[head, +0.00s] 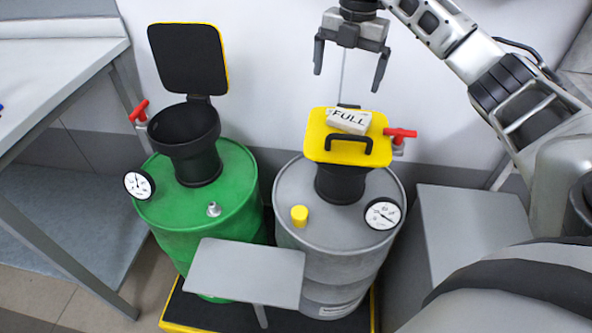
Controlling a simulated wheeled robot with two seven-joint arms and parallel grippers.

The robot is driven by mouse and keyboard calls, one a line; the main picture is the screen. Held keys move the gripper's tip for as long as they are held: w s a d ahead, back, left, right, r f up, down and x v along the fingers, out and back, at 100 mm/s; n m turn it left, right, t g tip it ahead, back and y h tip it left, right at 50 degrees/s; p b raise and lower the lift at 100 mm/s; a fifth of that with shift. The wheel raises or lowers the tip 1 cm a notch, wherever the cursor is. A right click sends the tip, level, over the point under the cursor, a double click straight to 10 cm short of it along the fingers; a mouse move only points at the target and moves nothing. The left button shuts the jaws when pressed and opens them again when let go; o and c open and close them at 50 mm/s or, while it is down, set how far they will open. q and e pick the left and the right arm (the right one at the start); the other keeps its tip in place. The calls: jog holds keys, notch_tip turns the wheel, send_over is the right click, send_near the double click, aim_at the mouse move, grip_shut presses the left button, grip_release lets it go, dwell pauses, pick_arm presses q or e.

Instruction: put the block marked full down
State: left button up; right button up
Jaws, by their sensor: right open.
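The white block marked FULL (349,120) lies on the closed yellow lid (323,151) of the grey drum's funnel, behind the black lid handle (348,141). My right gripper (347,77) is open and empty above the block, with its fingers pointing down and apart from it. The grey drum (290,184) stands at the centre right. My left gripper is not in view.
A green drum (235,175) stands at left with its black funnel lid (188,59) raised. Red valve handles, gauges (382,214) and a yellow cap (299,215) stick out. A small grey shelf (245,272) is in front; a grey cabinet (470,225) stands right.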

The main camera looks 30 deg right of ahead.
jog(key=s+a+f+n+y, duration=0.1)
jog(key=a+f+n+y, duration=0.3)
jog(key=a, duration=0.7)
jog(key=s+a+f+n+y, duration=0.15)
jog(key=a+f+y, duration=0.35)
jog(key=a, duration=0.7)
jog(key=s+a+r+m+t+y, duration=0.3)
jog(key=a+m+t+y, duration=0.15)
jog(key=a+y, duration=0.55)
jog(key=s+d+f+m+t+h, duration=0.3)
jog(key=s+f+m+h, duration=0.4)
jog(key=m, duration=0.4)
jog(key=s+d+f+m+t+h, duration=0.3)
jog(key=s+f+m+h, duration=0.3)
jog(key=f+m+h, duration=0.3)
notch_tip(320, 180, down, 2)
jog(key=m, duration=0.3)
jog(key=shift+s+d+f, duration=0.2)
jog(key=shift+s+d, duration=0.1)
jog(key=shift+s, duration=0.1)
